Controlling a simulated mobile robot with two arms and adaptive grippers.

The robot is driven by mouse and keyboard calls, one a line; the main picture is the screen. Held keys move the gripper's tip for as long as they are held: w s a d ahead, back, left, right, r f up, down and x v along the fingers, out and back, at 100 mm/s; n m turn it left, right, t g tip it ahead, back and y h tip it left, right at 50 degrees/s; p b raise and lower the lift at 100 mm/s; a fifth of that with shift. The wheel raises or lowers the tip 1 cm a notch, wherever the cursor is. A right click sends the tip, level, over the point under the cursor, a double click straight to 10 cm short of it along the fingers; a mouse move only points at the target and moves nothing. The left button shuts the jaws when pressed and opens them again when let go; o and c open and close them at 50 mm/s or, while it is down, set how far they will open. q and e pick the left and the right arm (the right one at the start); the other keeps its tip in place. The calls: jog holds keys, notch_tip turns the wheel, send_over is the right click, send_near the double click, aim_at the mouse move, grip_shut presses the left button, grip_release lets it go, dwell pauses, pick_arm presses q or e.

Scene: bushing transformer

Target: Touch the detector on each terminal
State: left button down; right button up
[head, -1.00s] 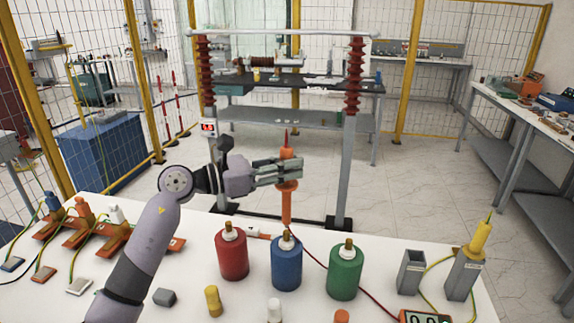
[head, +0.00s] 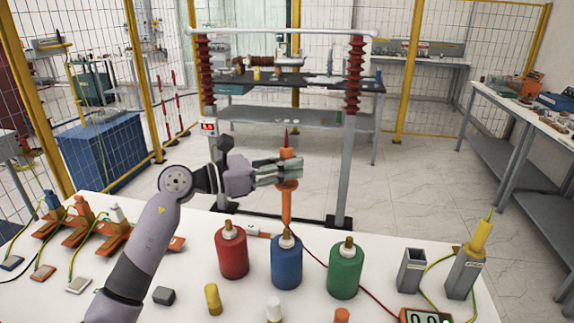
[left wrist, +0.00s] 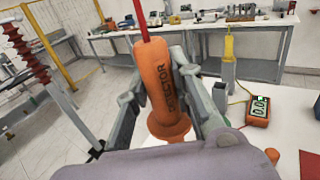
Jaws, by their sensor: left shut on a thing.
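My left gripper (head: 280,172) is shut on the orange detector (head: 287,203), holding it upright with its red tip upward. The left wrist view shows the detector (left wrist: 160,88) between both fingers, with its lettering visible. A red terminal (head: 231,255), a blue terminal (head: 287,266) and a green terminal (head: 345,276) stand in a row on the white table, each with a brass top. The detector's lower end appears just above or behind the blue terminal's top; I cannot tell whether they touch. My right gripper is not in view.
A yellow probe (head: 479,240) stands in a grey holder (head: 465,276) beside an empty grey holder (head: 411,272). A meter (head: 424,316) lies at the front right. Loose yellow (head: 213,300) and white (head: 274,311) caps stand in front. A metal frame (head: 348,170) rises beyond the table.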

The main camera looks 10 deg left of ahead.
pick_arm(q)
jog(key=shift+f+b, duration=0.35)
dwell(0.9)
jog(key=shift+r+p, duration=3.05)
jog(key=shift+r, duration=2)
jog(key=shift+f, duration=0.1)
